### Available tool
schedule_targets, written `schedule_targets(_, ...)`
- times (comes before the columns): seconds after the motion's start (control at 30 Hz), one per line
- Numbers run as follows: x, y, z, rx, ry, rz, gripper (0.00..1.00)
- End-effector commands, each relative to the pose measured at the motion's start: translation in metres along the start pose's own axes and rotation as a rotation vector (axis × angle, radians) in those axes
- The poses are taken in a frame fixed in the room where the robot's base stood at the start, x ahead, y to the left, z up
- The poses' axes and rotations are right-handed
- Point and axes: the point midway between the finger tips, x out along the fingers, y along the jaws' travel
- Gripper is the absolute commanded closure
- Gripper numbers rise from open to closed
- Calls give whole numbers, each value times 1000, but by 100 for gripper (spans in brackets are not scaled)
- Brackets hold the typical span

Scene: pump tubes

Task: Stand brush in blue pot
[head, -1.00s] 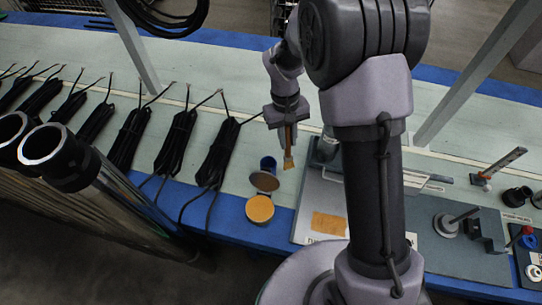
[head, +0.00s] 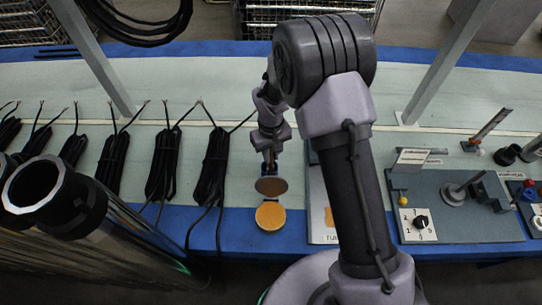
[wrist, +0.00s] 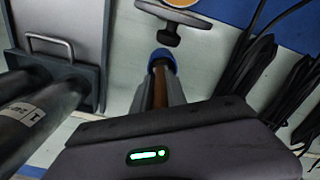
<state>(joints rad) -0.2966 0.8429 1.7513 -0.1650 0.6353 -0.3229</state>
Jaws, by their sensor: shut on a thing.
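My gripper (head: 269,158) hangs over the table behind the grey disc, seen from the head. It is shut on the brush, whose brown handle (wrist: 160,86) shows between the fingers in the wrist view. The blue pot (wrist: 162,58) shows there just beyond the fingertips, in line with the brush. The brush's lower end is hidden at the pot, and I cannot tell how deep it is inside.
A grey disc on a stand (head: 271,186) and an orange disc (head: 270,216) are close in front of the gripper. Black cable bundles (head: 211,166) lie to the left. A grey board with a knob panel (head: 417,224) is to the right, beyond my arm.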

Motion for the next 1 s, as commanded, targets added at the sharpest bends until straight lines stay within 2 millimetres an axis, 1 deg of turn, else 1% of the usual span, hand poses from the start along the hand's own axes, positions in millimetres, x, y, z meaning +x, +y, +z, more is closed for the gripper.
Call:
schedule_targets(0.17, 4, 0, 0, 0, 0, 0, 100)
schedule_targets(0.2, 3, 0, 0, 0, 0, 0, 76)
schedule_targets(0.27, 2, 0, 0, 0, 0, 0, 65)
schedule_targets(0.3, 2, 0, 0, 0, 0, 0, 61)
schedule_targets(0.53, 2, 0, 0, 0, 0, 0, 61)
schedule_targets(0.6, -1, 0, 0, 0, 0, 0, 61)
schedule_targets(0.67, -9, 0, 0, 1, 1, 0, 61)
schedule_targets(0.77, -36, 0, -1, 1, 3, 0, 61)
schedule_targets(0.8, -49, 0, -1, 1, 4, 1, 61)
schedule_targets(0.9, -78, 0, -1, 0, 3, 1, 61)
schedule_targets(1.0, -101, 0, -1, 1, 2, 0, 61)
